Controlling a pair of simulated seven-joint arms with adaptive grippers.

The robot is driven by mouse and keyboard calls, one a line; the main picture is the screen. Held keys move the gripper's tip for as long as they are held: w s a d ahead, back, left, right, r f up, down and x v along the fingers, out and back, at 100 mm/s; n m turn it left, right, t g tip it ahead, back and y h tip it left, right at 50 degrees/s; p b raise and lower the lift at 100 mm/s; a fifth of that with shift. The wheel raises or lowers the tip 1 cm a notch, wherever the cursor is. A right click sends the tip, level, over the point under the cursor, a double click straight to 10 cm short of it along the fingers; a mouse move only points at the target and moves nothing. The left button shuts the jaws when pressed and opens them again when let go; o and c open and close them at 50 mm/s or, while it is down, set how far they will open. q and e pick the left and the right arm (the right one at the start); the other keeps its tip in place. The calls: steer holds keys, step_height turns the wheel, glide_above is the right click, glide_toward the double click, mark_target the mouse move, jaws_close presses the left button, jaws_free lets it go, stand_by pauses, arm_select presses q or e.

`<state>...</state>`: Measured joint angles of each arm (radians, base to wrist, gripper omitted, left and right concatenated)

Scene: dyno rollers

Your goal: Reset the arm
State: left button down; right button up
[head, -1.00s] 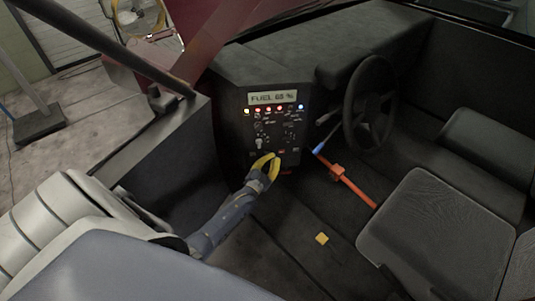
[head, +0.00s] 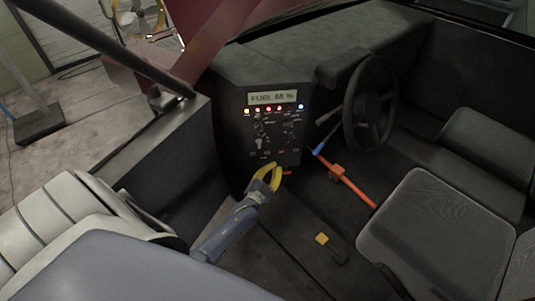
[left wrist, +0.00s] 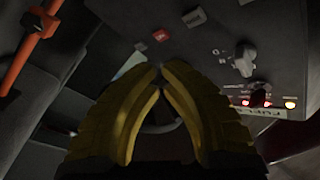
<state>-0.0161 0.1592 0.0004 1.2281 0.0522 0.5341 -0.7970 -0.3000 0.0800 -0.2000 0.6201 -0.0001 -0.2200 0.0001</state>
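My left arm comes in from the lower left in the head view. Its yellow-fingered left gripper (head: 280,173) is in front of the lower edge of the dark control panel (head: 272,135). In the left wrist view the two yellow fingertips (left wrist: 160,68) come together, with a gap between the fingers lower down; nothing shows held between them. The panel has a lit "FUEL" display (head: 272,98), a row of coloured lights and several knobs. In the left wrist view a light knob (left wrist: 244,60) and a red button (left wrist: 160,34) lie beyond the fingers. My right gripper is not in view.
A steering wheel (head: 368,110) and an orange lever bar (head: 348,183) stand right of the panel. A grey seat (head: 425,235) is at the lower right. A small yellow piece (head: 322,239) lies on the dark floor. Pale seats fill the lower left.

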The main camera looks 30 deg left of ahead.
mark_target(264, 232)
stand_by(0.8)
arm_select(q)
steer(key=s+d+f+n+g, duration=0.1)
steer(key=s+f+g, duration=0.2)
steer(key=f, duration=0.6)
steer(key=s+d+f+n+g, duration=0.1)
steer(key=s+f+g, duration=0.2)
steer(key=s+f, duration=0.5)
steer(key=s+d+f+n+g+h, duration=0.1)
steer(key=s+d+f+g, duration=0.1)
steer(key=s+f, duration=0.4)
step_height(264, 232, down, 6)
steer(key=shift+r+g, duration=0.15)
steer(key=shift+g, duration=0.65)
steer(key=s+d+f+g, duration=0.1)
steer(key=s+f, duration=0.3)
steer(key=s, duration=0.9)
steer(key=s+d+f+g, duration=0.2)
steer(key=s+f+g, duration=0.2)
steer(key=s, duration=0.9)
steer(key=s+d+f+g, duration=0.2)
steer(key=s+f, duration=0.4)
steer(key=s, duration=0.7)
steer(key=shift+f+g, duration=0.25)
steer(key=shift+g, duration=0.35)
